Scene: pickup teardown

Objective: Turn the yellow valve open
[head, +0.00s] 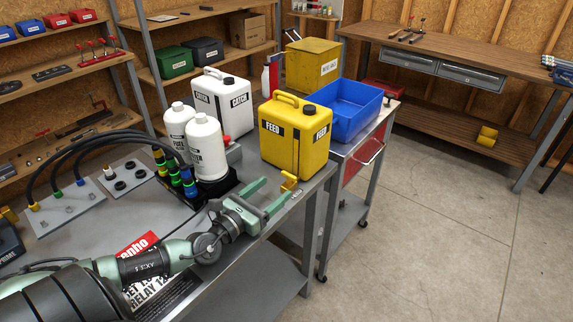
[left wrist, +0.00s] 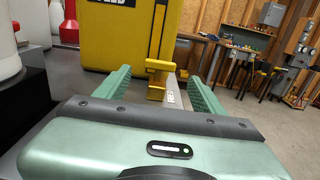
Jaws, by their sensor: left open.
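The yellow valve (head: 289,180) is a small yellow handle at the right edge of the grey workbench, in front of the yellow FEED can (head: 296,135). My left gripper (head: 277,188) is open and empty, its green fingers pointing at the valve. In the left wrist view the valve (left wrist: 157,75) stands ahead, between the lines of the two fingers and apart from both. The FEED can (left wrist: 128,38) rises behind it. Whether the valve sits fully between the fingertips I cannot tell. My right gripper is not in view.
White bottles (head: 205,147) and a black block with coloured hose connectors (head: 175,178) stand left of my left gripper. A white CATCH can (head: 222,103) stands behind them. A blue bin (head: 350,112) sits on a cart beyond the FEED can. Open floor lies right.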

